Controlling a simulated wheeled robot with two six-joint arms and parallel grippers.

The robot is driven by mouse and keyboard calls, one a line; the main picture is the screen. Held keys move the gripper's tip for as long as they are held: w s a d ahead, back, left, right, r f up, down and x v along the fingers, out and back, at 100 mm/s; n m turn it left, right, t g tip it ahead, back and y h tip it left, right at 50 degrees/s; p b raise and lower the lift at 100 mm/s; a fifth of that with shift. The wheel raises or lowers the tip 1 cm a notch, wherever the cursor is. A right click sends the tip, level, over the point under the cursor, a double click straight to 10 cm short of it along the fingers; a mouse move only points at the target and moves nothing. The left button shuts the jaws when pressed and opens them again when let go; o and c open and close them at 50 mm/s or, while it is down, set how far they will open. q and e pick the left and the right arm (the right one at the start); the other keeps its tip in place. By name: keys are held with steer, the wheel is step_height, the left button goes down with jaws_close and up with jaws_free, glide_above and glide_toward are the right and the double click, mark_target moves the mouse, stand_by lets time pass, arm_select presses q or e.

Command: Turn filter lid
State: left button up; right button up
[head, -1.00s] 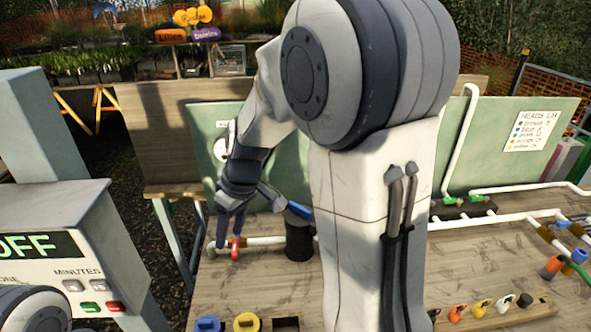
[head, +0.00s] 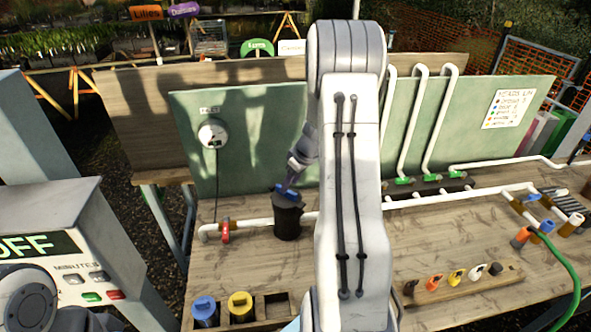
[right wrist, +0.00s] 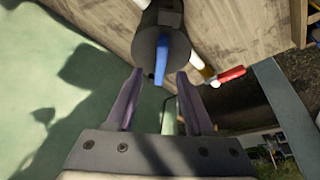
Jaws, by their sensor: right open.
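The filter is a black cylinder (head: 287,222) standing in the white pipe line on the bench. Its black lid carries a blue bar handle (head: 288,193). My right gripper (head: 287,186) is right at the handle in the head view, with my own arm hiding part of the area. In the right wrist view my right gripper (right wrist: 160,72) is open, with one purple finger on each side of the blue handle (right wrist: 161,58). Gaps show between the handle and both fingers. The left gripper does not show.
A red valve handle (head: 226,231) sits on the pipe left of the filter. A round gauge (head: 212,134) hangs on the green back panel (head: 255,125). A blue-capped pot (head: 205,312) and a yellow-capped pot (head: 241,307) stand in front.

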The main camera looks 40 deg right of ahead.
mark_target(286, 196)
steer(key=shift+x, duration=1.6)
jaws_close()
steer(key=shift+f+n+b, duration=0.1)
steer(key=shift+n+b, duration=0.3)
steer(key=shift+b, duration=0.05)
steer(key=shift+n+y+b, duration=0.7)
steer(key=shift+n+b, duration=0.7)
steer(key=shift+b, duration=0.05)
steer(key=shift+n+g+b, duration=0.35)
steer(key=shift+n+g, duration=0.05)
steer(key=shift+n, duration=0.1)
